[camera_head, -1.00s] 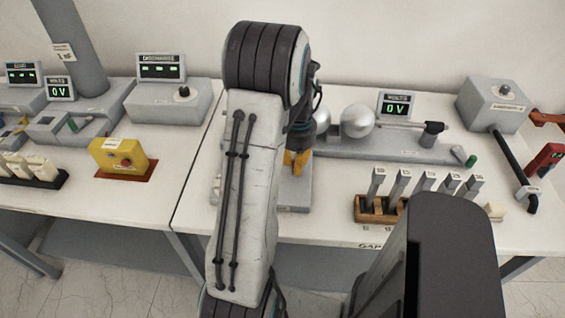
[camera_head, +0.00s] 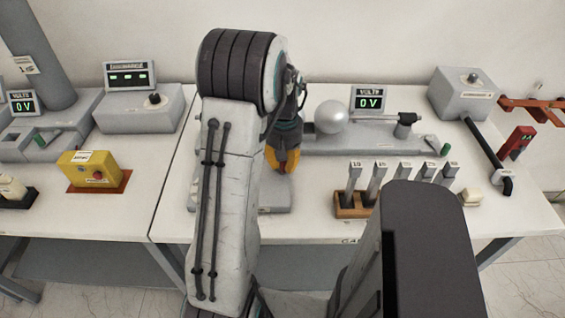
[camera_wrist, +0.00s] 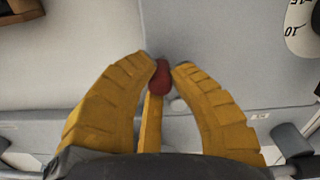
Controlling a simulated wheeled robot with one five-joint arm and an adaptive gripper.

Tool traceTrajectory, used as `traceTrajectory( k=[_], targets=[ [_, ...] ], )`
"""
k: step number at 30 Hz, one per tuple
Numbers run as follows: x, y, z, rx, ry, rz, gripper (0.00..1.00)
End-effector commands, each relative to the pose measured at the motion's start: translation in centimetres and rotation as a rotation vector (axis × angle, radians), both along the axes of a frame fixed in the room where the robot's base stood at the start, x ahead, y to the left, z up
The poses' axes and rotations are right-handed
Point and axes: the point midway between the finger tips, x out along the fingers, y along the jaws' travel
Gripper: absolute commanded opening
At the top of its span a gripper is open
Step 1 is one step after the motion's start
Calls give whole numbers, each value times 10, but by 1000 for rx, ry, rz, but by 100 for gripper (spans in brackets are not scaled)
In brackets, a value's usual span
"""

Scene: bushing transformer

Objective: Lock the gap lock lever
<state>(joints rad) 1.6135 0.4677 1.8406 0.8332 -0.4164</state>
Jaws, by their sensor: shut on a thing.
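In the wrist view, the gap lock lever shows as a red knob (camera_wrist: 160,78) between the yellow fingertips of my gripper (camera_wrist: 166,70). My gripper is shut on this knob. A yellow strip runs down from the knob; I cannot tell whether it is the lever's stem or another finger. In the head view, my gripper (camera_head: 281,160) points down over the grey base plate (camera_head: 272,200) of the sphere gap device. My arm hides much of the plate's left side. The lever cannot be made out there.
A silver sphere (camera_head: 332,117) and a volts display reading 0 V (camera_head: 369,102) stand right of my gripper. A wooden rack (camera_head: 350,207) of grey tags stands at the front right. A yellow box (camera_head: 90,170) sits on the left table. A black bar (camera_head: 484,148) lies at right.

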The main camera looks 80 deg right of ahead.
Motion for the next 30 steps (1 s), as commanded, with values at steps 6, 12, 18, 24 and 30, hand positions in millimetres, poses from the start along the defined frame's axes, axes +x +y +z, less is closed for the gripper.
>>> traceTrajectory(
  k=[6,12,18,24,30],
  targets=[
    [0,1,-2,5,0,2,0],
    [-1,1,-2,5,0,1,25],
    [0,0,-1,2,0,1,43],
    [0,0,0,1,0,1,45],
    [0,-1,6,-3,0,1,45]
  ],
)
